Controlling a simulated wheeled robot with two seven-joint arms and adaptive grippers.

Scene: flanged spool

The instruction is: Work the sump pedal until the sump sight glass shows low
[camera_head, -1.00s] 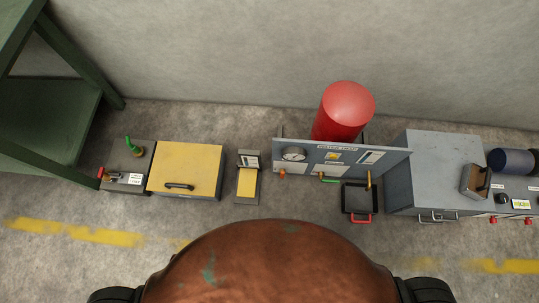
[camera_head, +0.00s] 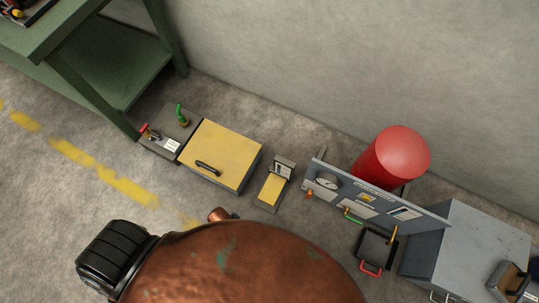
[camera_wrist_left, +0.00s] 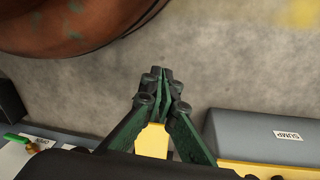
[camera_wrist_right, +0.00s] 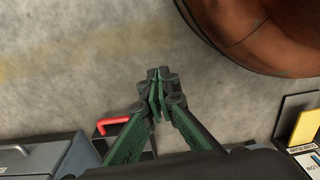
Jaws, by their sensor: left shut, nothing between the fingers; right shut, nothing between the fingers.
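The yellow pedal (camera_head: 272,188) lies on a grey base on the floor, right of the yellow-lidded box. A small upright plate (camera_head: 284,168) with a dark window stands at its back; its level is too small to read. A SUMP label (camera_wrist_left: 288,135) is on the box's grey front in the left wrist view. My left gripper (camera_wrist_left: 160,72) is shut and empty over the floor; yellow, probably the pedal (camera_wrist_left: 152,142), shows behind its fingers. My right gripper (camera_wrist_right: 158,73) is shut and empty over floor near the red-handled tray. The pedal (camera_wrist_right: 306,128) shows at that view's right edge. Neither gripper shows in the head view.
The yellow-lidded box (camera_head: 222,152) stands left of the pedal, beside a grey unit (camera_head: 168,133) with a green valve. A grey panel (camera_head: 375,201), red tank (camera_head: 393,155), black tray (camera_head: 371,246) and grey cabinet (camera_head: 480,245) stand right. The floor in front is clear.

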